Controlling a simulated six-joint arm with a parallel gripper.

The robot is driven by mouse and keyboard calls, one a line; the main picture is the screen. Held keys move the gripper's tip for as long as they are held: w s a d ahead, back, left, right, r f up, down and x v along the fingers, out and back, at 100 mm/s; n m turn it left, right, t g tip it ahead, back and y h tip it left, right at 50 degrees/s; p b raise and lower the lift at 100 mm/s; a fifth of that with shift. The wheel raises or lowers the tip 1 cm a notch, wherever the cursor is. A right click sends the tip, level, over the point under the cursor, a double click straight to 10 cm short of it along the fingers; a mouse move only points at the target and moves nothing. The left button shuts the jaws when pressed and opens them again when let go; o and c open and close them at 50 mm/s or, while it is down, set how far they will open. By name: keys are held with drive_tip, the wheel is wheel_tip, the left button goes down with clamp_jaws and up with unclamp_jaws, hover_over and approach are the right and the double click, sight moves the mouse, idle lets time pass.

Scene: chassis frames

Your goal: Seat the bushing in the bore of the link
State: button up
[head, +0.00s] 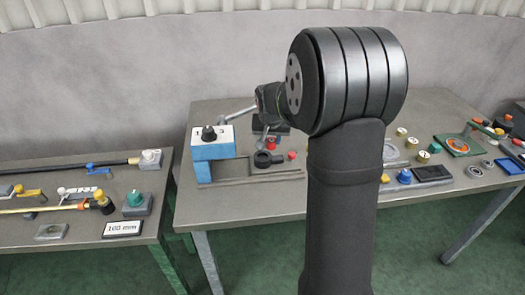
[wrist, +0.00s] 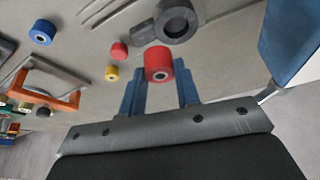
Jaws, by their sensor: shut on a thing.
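My gripper (wrist: 160,82) has blue fingers and is shut on a red bushing (wrist: 158,65), a short cylinder with a hole in its end face. The dark grey link (wrist: 177,20) lies just beyond the bushing in the wrist view, with its round bore showing. The bushing appears apart from the link and not in the bore; the height between them is hard to tell.
A tall blue block with a white top (head: 212,148) stands close to the link; its side (wrist: 290,40) rises at the wrist view's right. Loose on the table are a smaller red bushing (wrist: 118,51), a yellow one (wrist: 112,73), a blue one (wrist: 42,32) and an orange frame (wrist: 60,100).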

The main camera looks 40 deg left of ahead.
drive_tip(key=a+f, duration=0.2)
drive_tip(key=a, duration=0.1)
drive_tip(key=shift+s, duration=0.4)
drive_tip(key=shift+f, duration=1.95)
drive_tip(key=shift+f, duration=0.1)
drive_tip(key=o, duration=1)
drive_tip(key=shift+f, duration=0.1)
drive_tip(key=v, duration=1.2)
drive_tip(key=shift+r, duration=0.2)
